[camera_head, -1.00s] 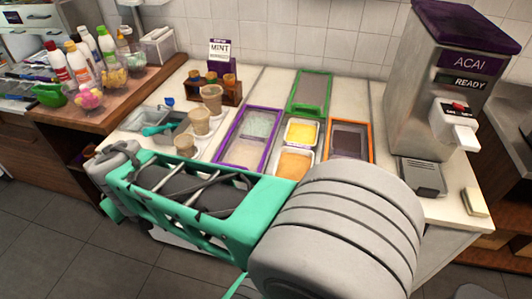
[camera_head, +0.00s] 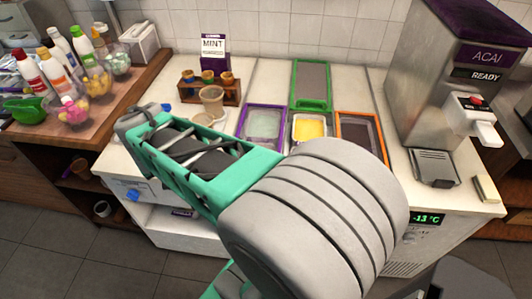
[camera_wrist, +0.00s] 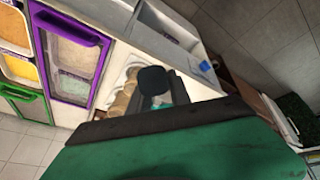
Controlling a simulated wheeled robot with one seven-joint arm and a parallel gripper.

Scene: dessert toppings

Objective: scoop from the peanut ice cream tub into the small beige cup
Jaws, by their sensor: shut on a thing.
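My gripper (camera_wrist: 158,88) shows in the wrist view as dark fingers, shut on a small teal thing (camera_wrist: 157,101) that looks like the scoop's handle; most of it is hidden. In the head view the fingers are hidden by my arm. Beige cups stand beside the gripper; one (camera_head: 212,98) shows clearly in the head view, another (camera_head: 205,119) is partly covered by my arm. I cannot tell which is the small one. Tan (camera_wrist: 14,27) and beige (camera_wrist: 71,52) tubs show in the wrist view; either may be peanut, with no label readable.
A pale green tub (camera_head: 263,126), a yellow tub (camera_head: 310,129) and a dark tub (camera_head: 359,136) are set in the counter. The acai machine (camera_head: 450,75) stands at the right.

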